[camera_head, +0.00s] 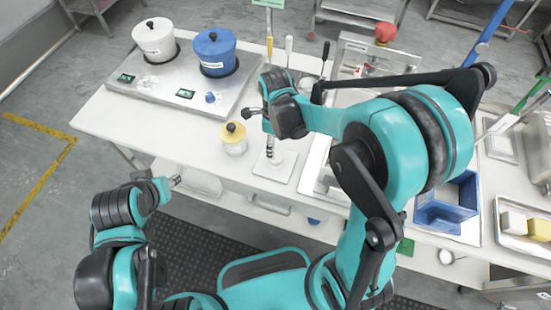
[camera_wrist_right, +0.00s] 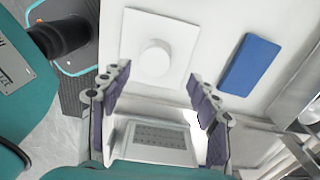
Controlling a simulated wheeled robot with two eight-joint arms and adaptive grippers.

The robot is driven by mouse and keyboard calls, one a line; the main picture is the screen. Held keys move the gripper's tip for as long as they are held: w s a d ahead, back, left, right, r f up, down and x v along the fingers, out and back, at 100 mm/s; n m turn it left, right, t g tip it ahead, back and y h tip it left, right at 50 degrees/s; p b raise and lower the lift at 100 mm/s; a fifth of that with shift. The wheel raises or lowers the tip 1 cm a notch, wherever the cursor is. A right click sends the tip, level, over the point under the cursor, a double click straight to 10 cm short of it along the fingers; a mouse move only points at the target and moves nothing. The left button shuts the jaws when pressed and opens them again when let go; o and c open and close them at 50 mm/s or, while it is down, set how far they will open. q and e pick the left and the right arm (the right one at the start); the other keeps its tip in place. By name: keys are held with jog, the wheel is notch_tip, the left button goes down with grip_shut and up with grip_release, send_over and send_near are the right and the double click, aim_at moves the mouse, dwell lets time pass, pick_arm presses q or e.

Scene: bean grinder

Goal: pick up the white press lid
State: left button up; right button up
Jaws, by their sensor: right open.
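A white square plate with a round white knob, which looks like the press lid (camera_wrist_right: 155,62), lies flat in the right wrist view. In the head view a white square plate (camera_head: 281,172) lies on the table under my right gripper, partly hidden by it. My right gripper (camera_wrist_right: 160,76) is open and empty, its fingers apart on either side below the knob in the wrist view. It does not visibly touch the plate. My left gripper (camera_head: 174,183) is low at the left, near the table's front edge; its fingers are too small to judge.
A white jar with a yellow lid (camera_head: 233,138) stands left of the plate. White (camera_head: 154,40) and blue (camera_head: 215,52) canisters sit on a metal unit behind. A blue bin (camera_head: 445,215) is at right. A blue block (camera_wrist_right: 249,65) lies beside the plate in the wrist view.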

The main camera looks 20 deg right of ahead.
aim_at(276, 157)
jog(key=f+b, duration=0.1)
jog(key=f, duration=0.1)
jog(key=f+b, duration=0.1)
jog(key=f, duration=0.2)
jog(key=f+b, duration=0.1)
jog(key=f, duration=0.2)
jog(key=shift+s+b, duration=0.35)
jog(key=shift+s, duration=0.05)
jog(key=shift+r, duration=0.15)
jog(key=c, duration=1.4)
